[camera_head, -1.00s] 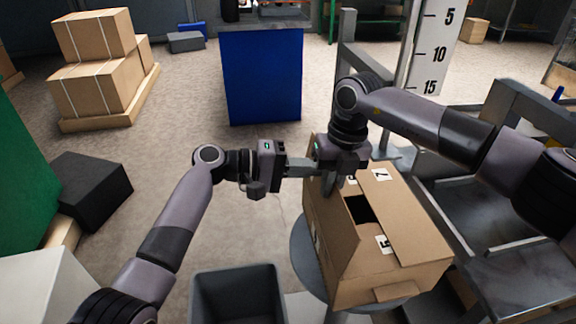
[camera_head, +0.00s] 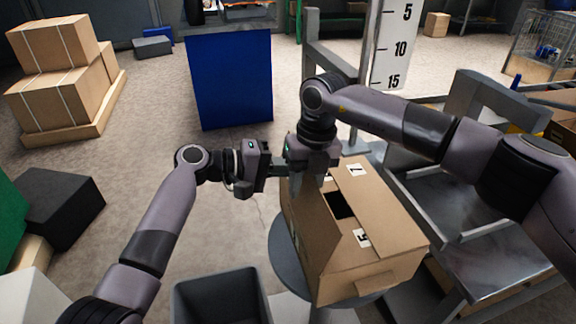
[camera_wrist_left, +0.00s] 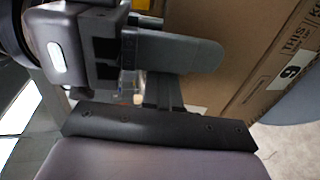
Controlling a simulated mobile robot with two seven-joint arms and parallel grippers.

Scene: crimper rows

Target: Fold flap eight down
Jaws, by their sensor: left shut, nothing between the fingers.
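A brown cardboard box (camera_head: 395,215) stands on a round grey stand (camera_head: 278,255). Its top shows a dark gap (camera_head: 341,204), a label reading 7 (camera_head: 357,169) on the far part and a label that looks like 5 (camera_head: 362,238) nearer. I cannot make out a label eight. My right gripper (camera_head: 323,178) points down over the box's far left top; whether its fingers are apart I cannot tell. My left gripper (camera_head: 278,172) is shut and empty, pointing right beside the box's far left corner. The left wrist view shows its fingers (camera_wrist_left: 195,55) close to the cardboard and a label like 9 (camera_wrist_left: 289,72).
A grey open bin (camera_head: 222,295) stands at the front, left of the stand. A metal bench (camera_head: 480,250) is close on the right, and a measuring post (camera_head: 390,45) stands behind. A blue cabinet (camera_head: 232,80) stands further back.

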